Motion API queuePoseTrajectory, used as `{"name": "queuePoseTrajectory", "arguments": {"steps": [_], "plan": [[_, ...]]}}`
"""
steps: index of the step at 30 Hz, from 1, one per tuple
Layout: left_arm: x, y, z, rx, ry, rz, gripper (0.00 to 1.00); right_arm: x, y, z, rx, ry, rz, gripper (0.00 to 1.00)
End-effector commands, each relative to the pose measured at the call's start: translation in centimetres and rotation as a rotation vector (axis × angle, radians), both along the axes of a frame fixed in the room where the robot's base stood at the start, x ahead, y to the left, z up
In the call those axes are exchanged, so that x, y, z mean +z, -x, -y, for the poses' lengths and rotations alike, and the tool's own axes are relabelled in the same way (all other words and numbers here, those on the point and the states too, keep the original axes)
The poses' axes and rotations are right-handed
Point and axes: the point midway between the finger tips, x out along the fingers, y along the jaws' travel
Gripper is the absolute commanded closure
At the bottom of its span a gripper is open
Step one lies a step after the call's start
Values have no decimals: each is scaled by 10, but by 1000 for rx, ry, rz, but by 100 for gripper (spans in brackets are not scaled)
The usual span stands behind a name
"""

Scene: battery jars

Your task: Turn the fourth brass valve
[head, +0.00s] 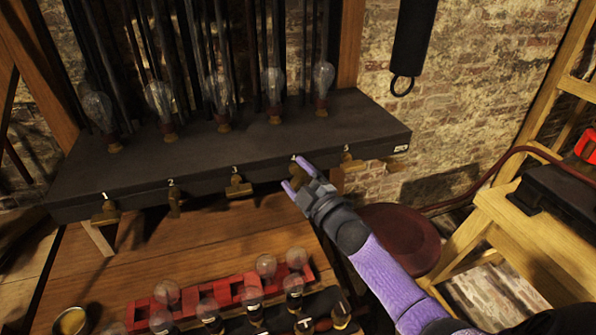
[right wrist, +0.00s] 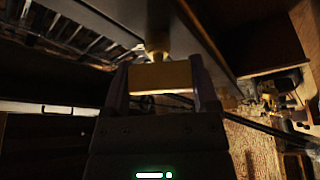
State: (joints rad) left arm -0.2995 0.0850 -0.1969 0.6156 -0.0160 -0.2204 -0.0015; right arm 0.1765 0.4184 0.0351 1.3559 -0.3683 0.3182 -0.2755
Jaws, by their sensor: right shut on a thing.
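A dark shelf (head: 230,150) carries a row of numbered brass valves along its front edge. My right gripper (head: 296,177) reaches to the fourth position, between the third valve (head: 238,187) and the fifth valve (head: 351,163). In the right wrist view its two fingers (right wrist: 161,84) are shut on the fourth brass valve (right wrist: 160,76), one finger on each side of its wide handle. In the head view my gripper mostly hides this valve. The first valve (head: 106,213) and second valve (head: 175,200) are to the left. My left gripper does not show.
Several glass bulbs (head: 272,82) stand on the shelf. Below, a wooden bench (head: 160,252) holds a red rack (head: 222,291) with bulbs and dark jars. A round dark red stool (head: 402,238) stands behind my right forearm. A wooden stand (head: 497,207) is at the right.

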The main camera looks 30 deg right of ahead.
Motion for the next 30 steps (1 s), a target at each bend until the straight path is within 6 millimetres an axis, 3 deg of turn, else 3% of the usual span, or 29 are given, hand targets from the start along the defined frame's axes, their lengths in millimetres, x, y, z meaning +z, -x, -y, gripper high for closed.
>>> {"name": "queuePoseTrajectory", "arguments": {"steps": [15, 30], "plan": [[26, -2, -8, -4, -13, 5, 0, -1, 0, -1, 0, 396, -97, 82], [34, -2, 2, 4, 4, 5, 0, -4, 0, -1, -1, 534, -132, 82]]}}
